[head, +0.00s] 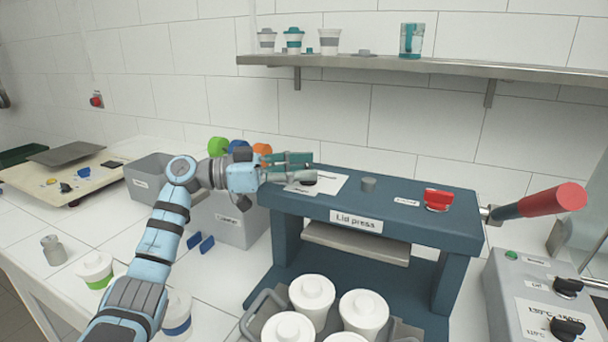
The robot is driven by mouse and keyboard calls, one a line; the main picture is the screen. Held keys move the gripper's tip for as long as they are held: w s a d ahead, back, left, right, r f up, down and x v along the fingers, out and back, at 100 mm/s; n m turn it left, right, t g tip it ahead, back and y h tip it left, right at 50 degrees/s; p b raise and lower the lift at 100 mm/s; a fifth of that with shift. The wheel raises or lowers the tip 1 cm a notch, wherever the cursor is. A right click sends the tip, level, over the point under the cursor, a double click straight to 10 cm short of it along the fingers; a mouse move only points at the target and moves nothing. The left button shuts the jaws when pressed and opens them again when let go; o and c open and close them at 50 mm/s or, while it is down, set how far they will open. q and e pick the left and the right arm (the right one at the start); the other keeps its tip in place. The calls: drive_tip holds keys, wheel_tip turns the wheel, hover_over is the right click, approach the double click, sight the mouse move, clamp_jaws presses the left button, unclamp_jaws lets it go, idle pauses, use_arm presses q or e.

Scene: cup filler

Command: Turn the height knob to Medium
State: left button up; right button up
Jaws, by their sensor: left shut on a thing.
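The lid press (357,222) is a dark blue bench-like machine in the middle of the head view. On the left of its top lies a white dial plate (328,184) with a small black knob (308,179), which I take as the height knob. My left gripper (312,168) reaches in from the left over this plate, its fingers closed around the knob. The fingers hide most of the knob and part of the plate, so its pointer and the markings cannot be read. My right gripper is not in view.
White lidded cups (312,293) stand in a tray below. A grey bin (240,222) is left of the press. A shelf (400,67) hangs above.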

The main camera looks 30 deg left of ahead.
use_arm(q)
drive_tip(key=shift+f, duration=0.15)
drive_tip(key=o, duration=1.2)
drive_tip(key=v, duration=1.2)
drive_tip(key=shift+w, duration=0.1)
